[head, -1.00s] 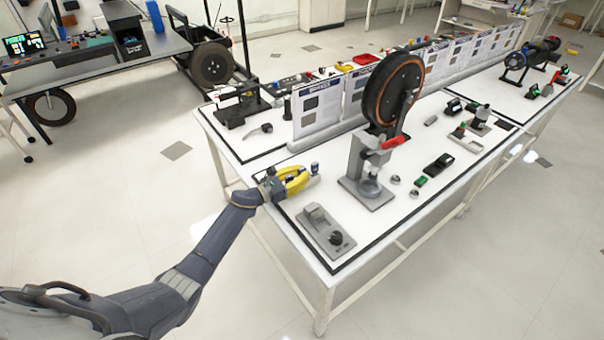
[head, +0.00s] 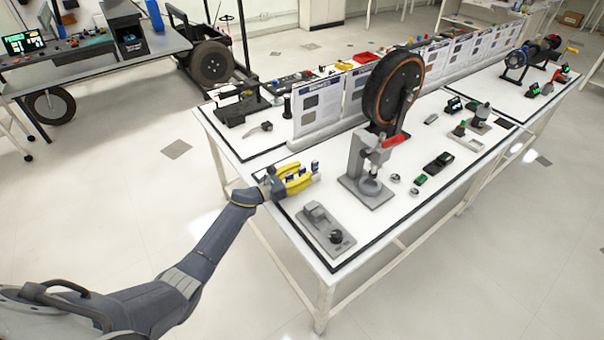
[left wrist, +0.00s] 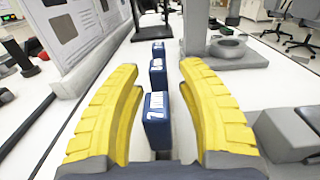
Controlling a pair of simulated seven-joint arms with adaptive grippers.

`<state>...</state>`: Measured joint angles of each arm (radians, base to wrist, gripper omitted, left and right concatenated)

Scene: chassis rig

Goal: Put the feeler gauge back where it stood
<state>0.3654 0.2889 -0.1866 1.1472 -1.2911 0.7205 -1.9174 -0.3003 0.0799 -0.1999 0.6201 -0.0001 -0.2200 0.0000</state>
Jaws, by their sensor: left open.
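My left gripper (head: 306,176) is at the near left corner of the white table, with its yellow fingers spread apart. In the left wrist view the open fingers (left wrist: 158,85) stand on either side of a dark blue upright block with white markings (left wrist: 158,122), with a gap on both sides. Two similar blue blocks, a middle one (left wrist: 158,74) and a far one (left wrist: 158,49), stand in line beyond it. Which of these is the feeler gauge I cannot tell. The base of the nearest block is partly hidden. My right gripper is not in view.
A grey press stand (head: 368,185) stands just right of the gripper. A grey fixture with a black knob (head: 326,230) lies in front. Upright panels (head: 318,108) and a large wheel (head: 394,90) stand behind.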

